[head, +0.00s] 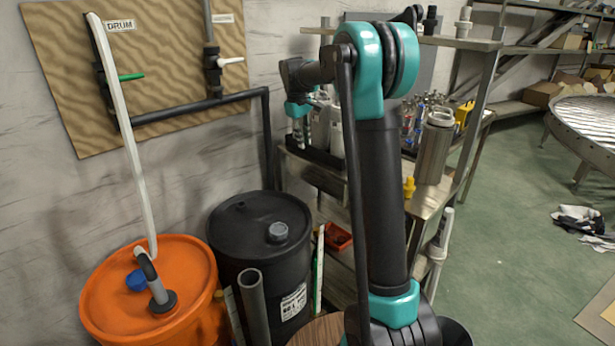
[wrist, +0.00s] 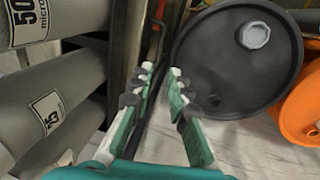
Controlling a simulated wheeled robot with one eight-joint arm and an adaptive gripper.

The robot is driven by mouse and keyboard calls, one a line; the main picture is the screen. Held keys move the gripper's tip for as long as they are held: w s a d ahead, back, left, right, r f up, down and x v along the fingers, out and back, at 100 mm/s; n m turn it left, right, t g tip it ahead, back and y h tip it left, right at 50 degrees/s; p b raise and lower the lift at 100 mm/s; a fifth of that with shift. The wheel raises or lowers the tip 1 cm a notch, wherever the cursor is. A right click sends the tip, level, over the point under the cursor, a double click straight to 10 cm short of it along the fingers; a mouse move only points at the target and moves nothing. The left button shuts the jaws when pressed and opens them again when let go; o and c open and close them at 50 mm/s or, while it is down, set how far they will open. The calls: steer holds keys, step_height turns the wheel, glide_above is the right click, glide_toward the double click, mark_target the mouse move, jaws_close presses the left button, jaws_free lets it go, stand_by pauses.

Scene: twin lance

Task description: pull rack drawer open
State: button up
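The rack is a metal shelf unit (head: 440,195) right of the black drum, partly hidden behind my arm. A dark, drawer-like front (head: 325,182) shows at its left end, just below a black tray edge; I cannot make out a handle. My gripper (head: 298,138) points down at the rack's left end, close to that tray edge. In the wrist view my gripper (wrist: 159,78) has its two green fingers with pale tips apart. A dark edge runs behind the gap between them, and I cannot tell if either finger touches it. Nothing is clearly held.
A black drum (head: 262,222) and an orange drum (head: 155,295) with a white hose stand left of the rack. Grey labelled cylinders (wrist: 62,105) fill the wrist view's left side. A steel canister (head: 434,150) stands on the rack. Green floor at the right is mostly clear.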

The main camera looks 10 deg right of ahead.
steer(key=f, duration=0.5)
steer(key=w+d+f, duration=0.1)
steer(key=f, duration=0.5)
steer(key=w+d+f, duration=0.1)
steer(key=f, duration=0.5)
steer(key=shift+d, duration=0.2)
steer(key=shift+c, duration=0.6)
jaws_close()
